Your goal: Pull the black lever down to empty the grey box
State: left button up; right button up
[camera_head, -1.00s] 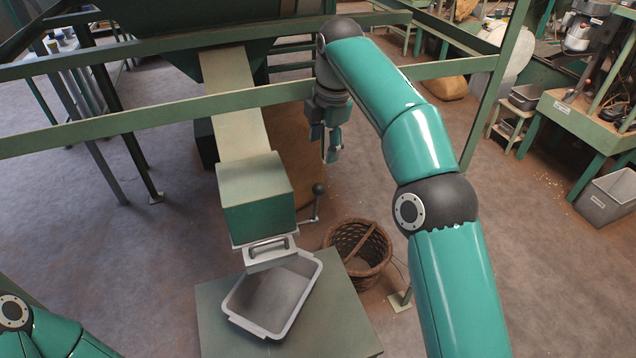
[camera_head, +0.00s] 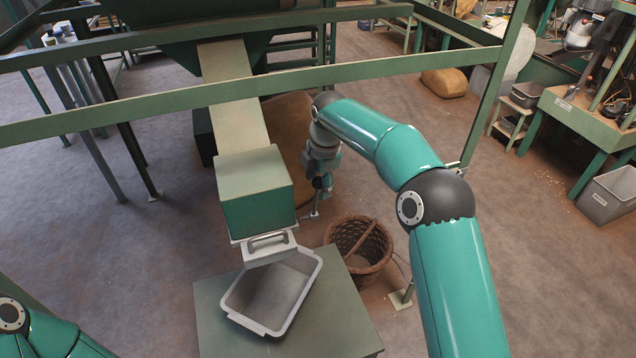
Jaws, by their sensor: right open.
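The black lever's round knob (camera_head: 318,183) stands at the right side of the green box (camera_head: 257,205) at the chute's lower end. Its thin rod shows just below the knob. My right gripper (camera_head: 323,184) is open, pointing down, with its fingers at the knob. I cannot tell whether they touch it. A grey metal tray (camera_head: 231,301) sits on the green table under the outlet, and it looks empty. A pale metal gate with a handle (camera_head: 268,242) is at the box's front. My left gripper is out of view; only my left arm shows at the bottom left.
A wicker basket (camera_head: 345,262) stands on the floor right of the green table (camera_head: 335,320). A green rail (camera_head: 400,73) crosses above the chute (camera_head: 236,100). A brown sack (camera_head: 292,115) leans behind the lever.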

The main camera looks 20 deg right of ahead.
jog(key=shift+f, duration=0.35)
grip_shut()
